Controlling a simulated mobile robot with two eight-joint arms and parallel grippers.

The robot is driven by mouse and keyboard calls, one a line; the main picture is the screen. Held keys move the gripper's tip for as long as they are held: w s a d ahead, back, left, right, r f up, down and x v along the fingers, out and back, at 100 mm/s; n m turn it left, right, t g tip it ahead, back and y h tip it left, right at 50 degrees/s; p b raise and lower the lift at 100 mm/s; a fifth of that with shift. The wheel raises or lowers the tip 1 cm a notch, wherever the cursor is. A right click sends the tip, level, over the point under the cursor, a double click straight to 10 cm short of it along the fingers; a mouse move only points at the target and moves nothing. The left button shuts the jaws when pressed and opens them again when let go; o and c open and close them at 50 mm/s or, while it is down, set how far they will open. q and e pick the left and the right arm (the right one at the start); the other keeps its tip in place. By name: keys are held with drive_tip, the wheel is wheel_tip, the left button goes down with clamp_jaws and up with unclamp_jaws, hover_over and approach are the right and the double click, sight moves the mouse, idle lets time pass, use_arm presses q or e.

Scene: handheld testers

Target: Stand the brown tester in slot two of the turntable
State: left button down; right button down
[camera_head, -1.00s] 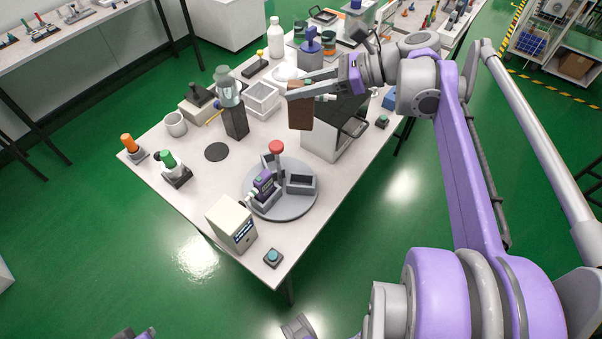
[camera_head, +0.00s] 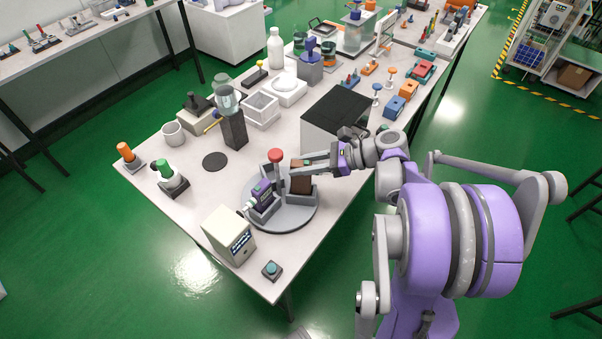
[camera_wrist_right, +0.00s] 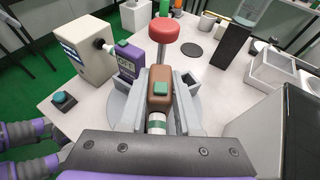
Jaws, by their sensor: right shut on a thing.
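The brown tester (camera_head: 301,184) is upright at the right-hand holder of the grey turntable (camera_head: 292,222). Its lower end is hidden by the holder's walls, so I cannot tell whether it rests on the bottom. My right gripper (camera_head: 297,165) is shut on its upper part. In the right wrist view the tester (camera_wrist_right: 160,84) shows a green square and a white-and-green end between the fingers (camera_wrist_right: 160,100). A purple tester (camera_head: 262,192) stands in the neighbouring holder at the left.
A red knob (camera_head: 275,155) on a post rises just behind the testers. A cream box (camera_head: 229,233) and a teal button (camera_head: 271,269) are near the front edge. A black-topped box (camera_head: 336,110) stands behind my right gripper. The table around the black disc (camera_head: 215,161) is clear.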

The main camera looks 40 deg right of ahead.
drive_tip(key=shift+f, duration=1.55)
drive_tip(key=shift+f+b, duration=0.15)
drive_tip(key=shift+b, duration=0.2)
drive_tip(key=c, duration=0.6)
unclamp_jaws()
drive_tip(key=shift+r, duration=0.2)
drive_tip(key=v, duration=1.2)
drive_tip(key=shift+p, duration=0.3)
